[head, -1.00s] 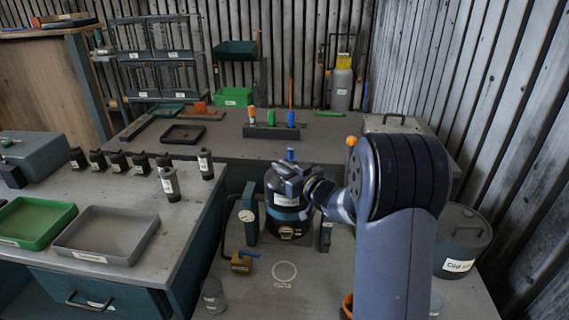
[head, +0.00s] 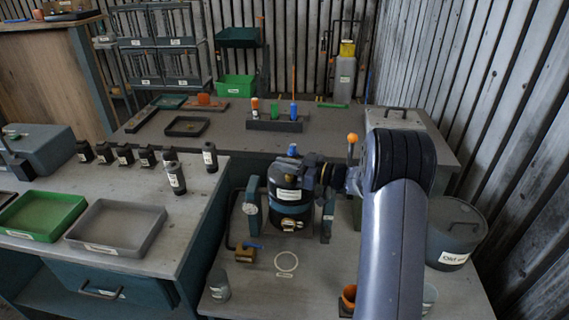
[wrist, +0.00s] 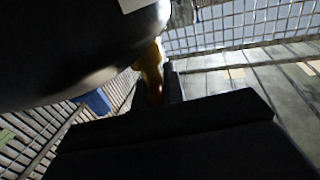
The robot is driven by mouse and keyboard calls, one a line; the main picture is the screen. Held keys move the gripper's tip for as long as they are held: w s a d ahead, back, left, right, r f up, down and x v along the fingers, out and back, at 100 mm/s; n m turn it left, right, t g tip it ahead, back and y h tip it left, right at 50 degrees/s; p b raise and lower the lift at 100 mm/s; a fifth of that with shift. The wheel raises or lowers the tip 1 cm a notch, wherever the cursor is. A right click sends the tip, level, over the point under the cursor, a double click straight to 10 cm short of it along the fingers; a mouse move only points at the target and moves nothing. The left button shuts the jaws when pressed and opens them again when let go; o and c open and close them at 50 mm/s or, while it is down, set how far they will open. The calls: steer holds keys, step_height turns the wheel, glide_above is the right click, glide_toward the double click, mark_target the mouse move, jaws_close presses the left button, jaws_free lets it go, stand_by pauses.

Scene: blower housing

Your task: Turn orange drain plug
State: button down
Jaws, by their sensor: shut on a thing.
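The dark blower housing (head: 290,196) stands upright on the low bench, with a blue cap on top and white labels. My gripper (head: 322,172) is at its upper right side, with the arm reaching in from the right. In the wrist view the housing's dark curved side (wrist: 75,45) fills the upper left. An orange-yellow piece (wrist: 150,66), which looks like the drain plug, shows between the housing and my dark jaws (wrist: 158,95). My gripper is shut on it. The jaws hide most of the plug, so its turn angle cannot be told.
An upright lever with an orange ball (head: 352,138) stands close behind my arm.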

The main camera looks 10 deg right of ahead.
steer(key=shift+r, duration=0.1)
steer(key=c, duration=1.5)
jaws_free()
steer(key=b+v, duration=0.2)
steer(key=v, duration=0.8)
steer(key=shift+s+d, duration=0.2)
steer(key=shift+d, duration=0.15)
steer(key=shift+a, duration=0.1)
steer(key=p+x, duration=0.2)
steer(key=x, duration=0.9)
steer(key=shift+d, duration=0.2)
